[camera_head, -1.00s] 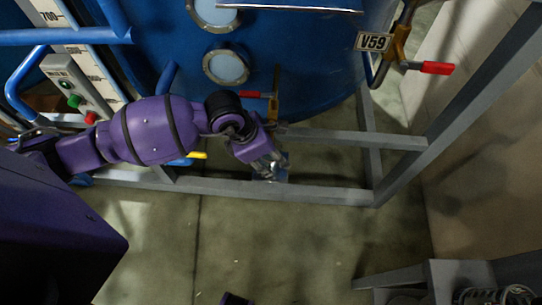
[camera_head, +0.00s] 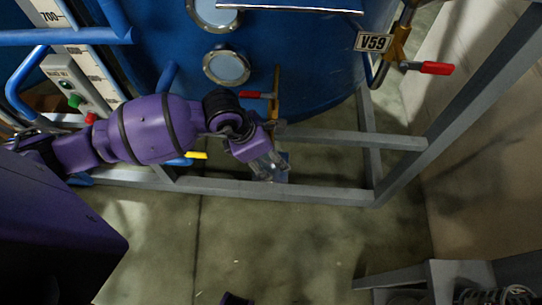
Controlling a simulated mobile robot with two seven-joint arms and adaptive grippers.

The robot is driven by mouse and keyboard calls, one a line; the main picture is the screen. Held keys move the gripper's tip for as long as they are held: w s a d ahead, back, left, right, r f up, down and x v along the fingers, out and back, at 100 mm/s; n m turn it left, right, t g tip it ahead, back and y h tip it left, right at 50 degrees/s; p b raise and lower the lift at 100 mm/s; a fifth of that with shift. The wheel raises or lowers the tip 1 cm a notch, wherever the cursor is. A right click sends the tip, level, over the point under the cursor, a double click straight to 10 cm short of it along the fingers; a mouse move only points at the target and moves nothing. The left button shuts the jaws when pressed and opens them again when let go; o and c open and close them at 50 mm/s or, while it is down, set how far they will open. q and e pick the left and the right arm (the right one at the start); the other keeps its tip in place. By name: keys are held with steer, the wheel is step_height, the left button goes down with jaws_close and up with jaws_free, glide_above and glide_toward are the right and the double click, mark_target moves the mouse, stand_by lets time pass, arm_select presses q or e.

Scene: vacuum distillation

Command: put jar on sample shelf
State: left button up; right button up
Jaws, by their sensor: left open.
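My left arm comes in from the left, and its gripper (camera_head: 268,168) points down at the lower rail of the grey frame, below the red-handled valve. Its fingers are open. A small clear, bluish thing, perhaps the jar (camera_head: 284,169), shows right beside the fingers. The fingers partly hide it, and I cannot tell whether they touch it. I cannot make out a sample shelf for certain. My right gripper is not in view.
A large blue tank (camera_head: 300,70) stands behind the grey frame (camera_head: 320,194). A valve with a red handle (camera_head: 252,95) is just above the gripper. A tagged V59 valve (camera_head: 430,68) is at upper right. A grey structure (camera_head: 400,278) is at lower right. The floor in front is clear.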

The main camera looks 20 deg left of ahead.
arm_select(q)
steer(key=v, duration=1.1)
steer(key=s+d+r+n+t+h, duration=0.1)
steer(key=s+d+n+h, duration=0.45)
steer(key=d, duration=0.25)
steer(key=s+d+r+n+h, duration=0.2)
steer(key=s+d+n+h, duration=0.3)
steer(key=d, duration=0.3)
steer(key=w+a+f+n+t+y, duration=0.2)
steer(key=w+a+n+t+y, duration=0.3)
steer(key=n+t, duration=0.75)
steer(key=s+a+f+n+g+y, duration=0.3)
steer(key=s+a+f+n+y, duration=0.3)
steer(key=a+f+n, duration=0.65)
steer(key=s+f+n+g+y, duration=0.1)
steer(key=s+f+n+g, duration=0.2)
steer(key=s+f+n, duration=0.2)
steer(key=s+f+n+g+y, duration=0.2)
steer(key=s+f+n, duration=0.3)
steer(key=s, duration=0.7)
steer(key=shift+s+a+f+g+p, duration=0.3)
steer(key=shift+f+g+p, duration=0.1)
steer(key=shift+g, duration=0.25)
